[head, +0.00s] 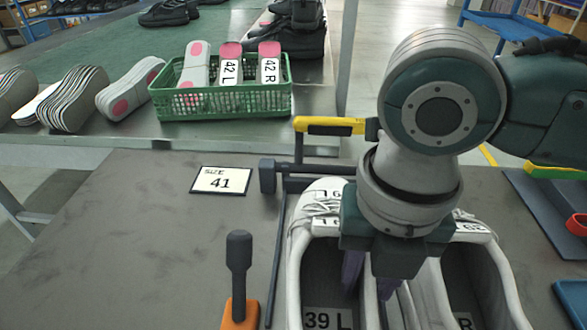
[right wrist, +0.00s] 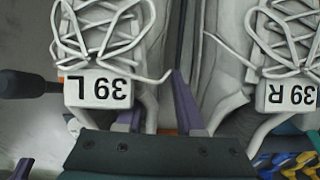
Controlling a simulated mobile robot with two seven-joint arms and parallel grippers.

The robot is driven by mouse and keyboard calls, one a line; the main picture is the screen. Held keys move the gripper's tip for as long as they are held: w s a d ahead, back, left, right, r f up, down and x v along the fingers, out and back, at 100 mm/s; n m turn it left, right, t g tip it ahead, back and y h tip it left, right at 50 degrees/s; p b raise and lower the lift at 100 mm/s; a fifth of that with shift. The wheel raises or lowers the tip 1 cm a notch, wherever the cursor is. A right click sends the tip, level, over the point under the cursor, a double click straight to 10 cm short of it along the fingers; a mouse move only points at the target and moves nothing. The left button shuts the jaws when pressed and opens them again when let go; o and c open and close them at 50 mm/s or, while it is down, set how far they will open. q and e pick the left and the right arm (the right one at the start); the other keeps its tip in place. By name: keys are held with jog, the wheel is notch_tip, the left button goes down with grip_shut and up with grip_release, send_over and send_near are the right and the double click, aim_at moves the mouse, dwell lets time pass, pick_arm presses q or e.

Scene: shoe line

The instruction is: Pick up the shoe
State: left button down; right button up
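A pair of white lace-up shoes stands side by side on the grey table, the left shoe (head: 293,275) marked 39 L and the right shoe (head: 497,270) marked 39 R. Their laces and labels show in the right wrist view, on the left shoe (right wrist: 100,88) and the right shoe (right wrist: 292,97). My right gripper (head: 369,285) points down over the pair. Its purple fingers are apart, about the left shoe's inner side wall, in the right wrist view (right wrist: 160,115); contact cannot be told. My left gripper is not identifiable in either view.
A black frame with a yellow handle (head: 328,126) stands behind the shoes. A size 41 card (head: 221,180) and an orange-based black-handled tool (head: 239,275) are to their left. A green basket (head: 222,103) of soles is on the back table.

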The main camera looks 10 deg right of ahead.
grip_shut()
dwell(1.1)
